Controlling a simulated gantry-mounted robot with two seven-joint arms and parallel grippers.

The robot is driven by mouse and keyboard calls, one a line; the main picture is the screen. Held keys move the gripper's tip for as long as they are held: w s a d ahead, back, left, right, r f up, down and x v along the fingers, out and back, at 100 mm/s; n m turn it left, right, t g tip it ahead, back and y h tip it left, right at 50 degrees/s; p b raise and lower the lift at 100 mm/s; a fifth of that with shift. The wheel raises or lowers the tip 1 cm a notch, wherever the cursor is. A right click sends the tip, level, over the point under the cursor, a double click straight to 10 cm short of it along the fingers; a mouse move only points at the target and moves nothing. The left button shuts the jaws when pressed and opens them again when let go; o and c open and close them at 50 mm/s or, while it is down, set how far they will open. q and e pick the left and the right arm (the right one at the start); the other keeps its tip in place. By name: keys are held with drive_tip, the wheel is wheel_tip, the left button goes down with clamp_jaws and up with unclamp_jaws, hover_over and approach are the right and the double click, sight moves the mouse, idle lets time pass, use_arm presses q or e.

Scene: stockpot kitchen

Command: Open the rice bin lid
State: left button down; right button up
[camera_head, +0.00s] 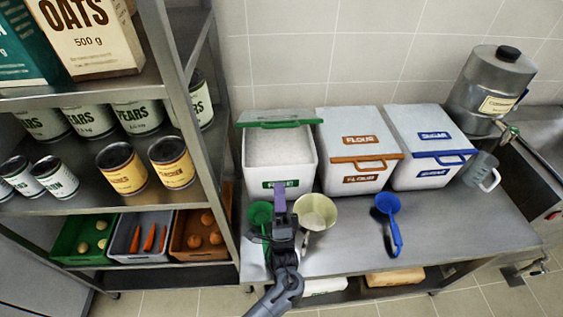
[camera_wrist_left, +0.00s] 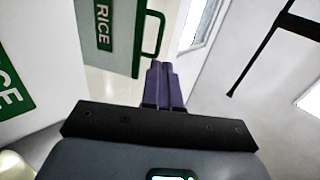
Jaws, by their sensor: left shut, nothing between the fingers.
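The rice bin (camera_head: 308,176) is the leftmost of three white bins on the steel counter. Its lid (camera_head: 250,117) is swung up at the back, with the green handle (camera_head: 283,124) along its near edge, and white rice (camera_head: 276,149) shows inside. In the left wrist view the lid (camera_wrist_left: 118,55) shows its green RICE label and handle. The bin's front label (camera_wrist_left: 12,92) is at the left edge there. My left gripper (camera_head: 279,196) is shut and empty, in front of the bin's front wall; its purple fingers (camera_wrist_left: 163,84) show in the wrist view. My right gripper is out of view.
The flour bin (camera_head: 346,180) and sugar bin (camera_head: 430,179) stand closed to the right. A green scoop (camera_head: 259,215), a cream scoop (camera_head: 318,209) and a blue scoop (camera_head: 395,235) are close in front. A shelf rack (camera_head: 191,109) stands at the left. The right counter front is clear.

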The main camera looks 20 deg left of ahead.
use_arm(q)
drive_tip(key=p+x, duration=0.1)
drive_tip(key=x, duration=1.2)
drive_tip(key=shift+w+r, duration=0.15)
drive_tip(key=shift+r, duration=0.2)
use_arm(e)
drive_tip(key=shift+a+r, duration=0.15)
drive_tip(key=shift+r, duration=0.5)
use_arm(q)
drive_tip(key=shift+a, duration=0.2)
